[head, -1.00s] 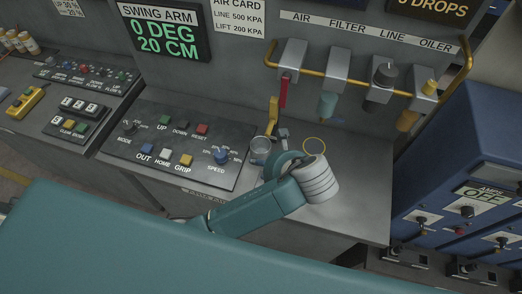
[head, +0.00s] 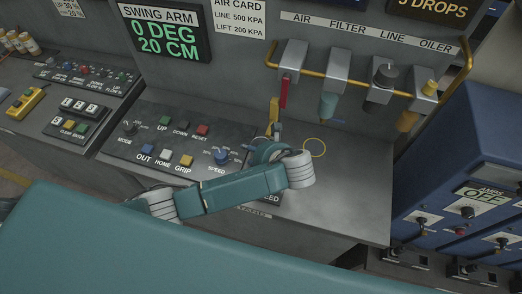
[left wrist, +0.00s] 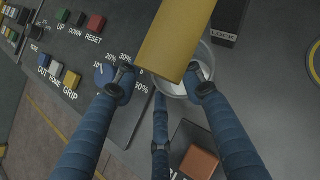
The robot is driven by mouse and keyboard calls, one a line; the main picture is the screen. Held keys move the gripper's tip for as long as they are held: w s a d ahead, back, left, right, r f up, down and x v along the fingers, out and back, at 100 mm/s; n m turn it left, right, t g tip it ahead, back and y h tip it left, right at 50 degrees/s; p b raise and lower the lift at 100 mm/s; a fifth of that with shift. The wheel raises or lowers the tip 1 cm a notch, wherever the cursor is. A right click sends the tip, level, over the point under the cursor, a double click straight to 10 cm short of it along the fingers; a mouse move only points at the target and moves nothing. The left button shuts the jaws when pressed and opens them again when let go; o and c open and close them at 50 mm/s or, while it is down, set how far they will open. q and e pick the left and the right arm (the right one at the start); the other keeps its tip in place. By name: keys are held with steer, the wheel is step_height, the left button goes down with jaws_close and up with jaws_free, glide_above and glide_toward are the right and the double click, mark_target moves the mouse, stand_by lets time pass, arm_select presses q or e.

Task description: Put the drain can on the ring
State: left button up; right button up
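The drain can (left wrist: 206,66) is a grey metal cup in the left wrist view, partly hidden by a yellow bar and a finger. In the head view my arm hides it. Contact cannot be told. My right gripper is not in view.
The yellow bar (left wrist: 178,40) stands close over the can. A black LOCK block (left wrist: 229,20) is beside it. A button panel (head: 180,140) lies left. Air line filters (head: 330,95) hang behind the bench. The bench right of the ring is clear.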

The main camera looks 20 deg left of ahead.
arm_select(q)
steer(key=shift+w+a+f, duration=0.2)
steer(key=shift+a+f, duration=0.05)
steer(key=shift+f, duration=0.05)
steer(key=shift+c, duration=0.5)
jaws_close()
steer(key=shift+r, duration=0.1)
steer(key=shift+r, duration=0.45)
step_height(320, 180, up, 2)
steer(key=shift+r, duration=0.1)
steer(key=s+d, duration=0.8)
steer(key=d, duration=0.1)
steer(key=s+d, duration=0.4)
steer(key=shift+d+r, duration=0.15)
steer(key=shift+d, duration=0.1)
steer(key=shift+s, duration=0.1)
